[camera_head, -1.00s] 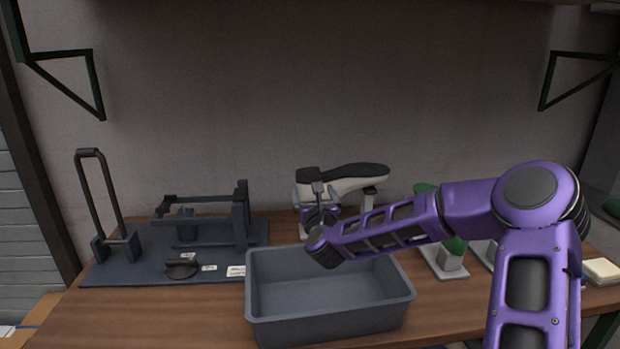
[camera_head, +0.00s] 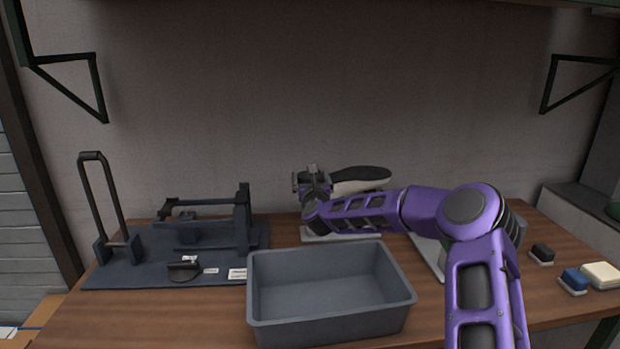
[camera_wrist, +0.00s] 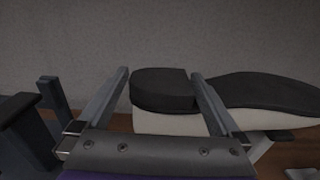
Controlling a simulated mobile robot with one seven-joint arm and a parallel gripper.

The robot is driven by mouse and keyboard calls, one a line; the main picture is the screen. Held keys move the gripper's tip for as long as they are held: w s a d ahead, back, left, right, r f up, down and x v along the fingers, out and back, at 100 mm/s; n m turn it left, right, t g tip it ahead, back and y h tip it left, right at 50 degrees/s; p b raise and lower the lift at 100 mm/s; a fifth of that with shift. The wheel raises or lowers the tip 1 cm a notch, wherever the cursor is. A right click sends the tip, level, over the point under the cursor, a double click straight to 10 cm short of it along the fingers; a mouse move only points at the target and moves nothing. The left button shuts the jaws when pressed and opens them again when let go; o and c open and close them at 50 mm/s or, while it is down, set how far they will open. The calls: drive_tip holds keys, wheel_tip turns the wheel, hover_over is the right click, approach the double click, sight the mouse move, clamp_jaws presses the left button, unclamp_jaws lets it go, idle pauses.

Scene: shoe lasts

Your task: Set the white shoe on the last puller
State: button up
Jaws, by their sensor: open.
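The white shoe (camera_head: 352,187) lies sole up, its black sole on top, on a stand behind the grey bin. In the wrist view the white shoe (camera_wrist: 165,122) shows its black heel between the fingers, with the rest of the sole running right. My gripper (camera_head: 310,178) is open at the shoe's heel end; in the wrist view my gripper (camera_wrist: 160,85) has one finger on each side of the heel. I cannot tell whether the fingers touch it. The dark frame on the left board, apparently the last puller (camera_head: 205,215), holds no shoe.
The grey bin (camera_head: 330,327) stands empty at the front middle. A tall dark handle loop (camera_head: 103,200) rises at the far left of the blue-grey board (camera_head: 130,278). Small blue (camera_head: 574,280), black and cream blocks lie at the right. A stand base (camera_head: 340,236) sits behind the bin.

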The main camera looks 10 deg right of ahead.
drive_tip(key=c, duration=1.5)
drive_tip(key=o, duration=1.1)
drive_tip(key=c, duration=1)
